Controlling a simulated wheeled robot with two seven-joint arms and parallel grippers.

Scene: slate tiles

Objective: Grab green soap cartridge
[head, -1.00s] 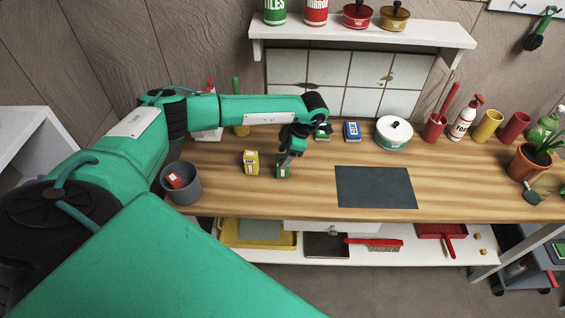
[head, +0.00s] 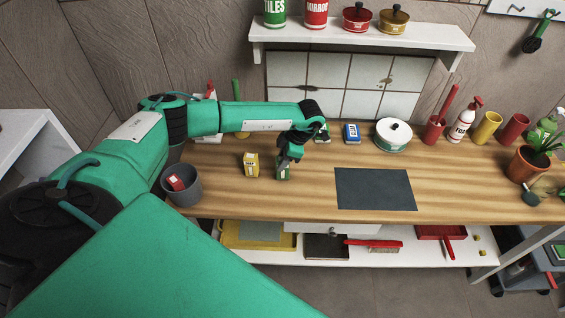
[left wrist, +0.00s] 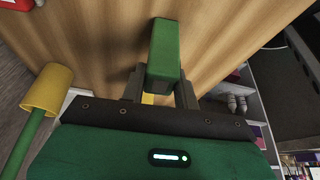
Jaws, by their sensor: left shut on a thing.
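The green soap cartridge (head: 283,172) stands on the wooden worktop near its front edge, a small dark green box. My left gripper (head: 287,163) has come down over it from above and is shut on it. In the left wrist view the green cartridge (left wrist: 164,55) sits between the two dark fingers (left wrist: 160,88). The fingers partly hide its top in the head view. I cannot tell whether its base touches the wood. My right gripper shows in neither view.
A yellow box (head: 251,164) stands just left of the cartridge. A grey bin (head: 183,186) with a red box in it is farther left. A dark mat (head: 375,190) lies to the right. A blue box (head: 352,133) and a white round tin (head: 393,136) stand behind.

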